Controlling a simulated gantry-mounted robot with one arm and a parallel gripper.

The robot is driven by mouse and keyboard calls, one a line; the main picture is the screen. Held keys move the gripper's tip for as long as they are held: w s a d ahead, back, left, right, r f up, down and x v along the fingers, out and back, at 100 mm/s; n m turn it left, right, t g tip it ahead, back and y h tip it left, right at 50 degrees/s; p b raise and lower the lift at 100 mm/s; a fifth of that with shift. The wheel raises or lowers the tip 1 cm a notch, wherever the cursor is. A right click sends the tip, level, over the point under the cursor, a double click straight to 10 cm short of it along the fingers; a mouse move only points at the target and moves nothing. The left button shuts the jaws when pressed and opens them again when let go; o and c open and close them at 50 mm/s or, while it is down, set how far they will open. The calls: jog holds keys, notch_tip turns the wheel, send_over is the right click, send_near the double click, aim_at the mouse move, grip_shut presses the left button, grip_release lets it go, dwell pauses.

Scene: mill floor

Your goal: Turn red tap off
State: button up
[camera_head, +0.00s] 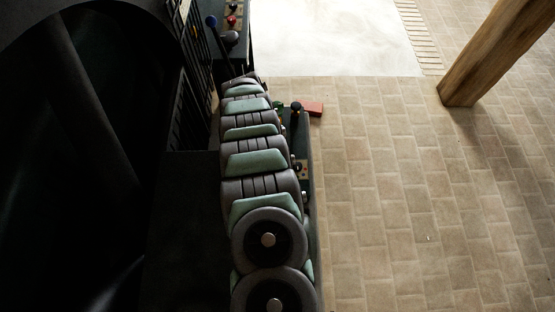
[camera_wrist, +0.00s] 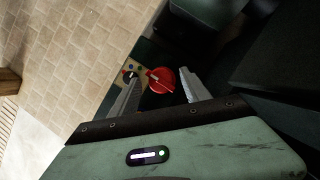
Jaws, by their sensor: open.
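The red tap (camera_wrist: 160,80) is a round red knob with a raised bar across it, on a dark panel in the middle of the wrist view. My gripper (camera_wrist: 158,77) is open, with one grey finger to the left of the tap and one to the right. The fingers are apart from each other, and the tap shows between them. I cannot tell how far the fingertips are above the panel or whether they touch the tap. In the head view my arm's links hide my gripper, and I cannot make out this tap for sure.
In the head view, a red block (camera_head: 313,108) is right of my arm, and a blue-topped lever (camera_head: 211,21) stands near the top. A wooden post (camera_head: 497,50) stands right; the brick floor is clear.

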jog(key=shift+f, duration=0.1)
grip_shut()
dwell(0.6)
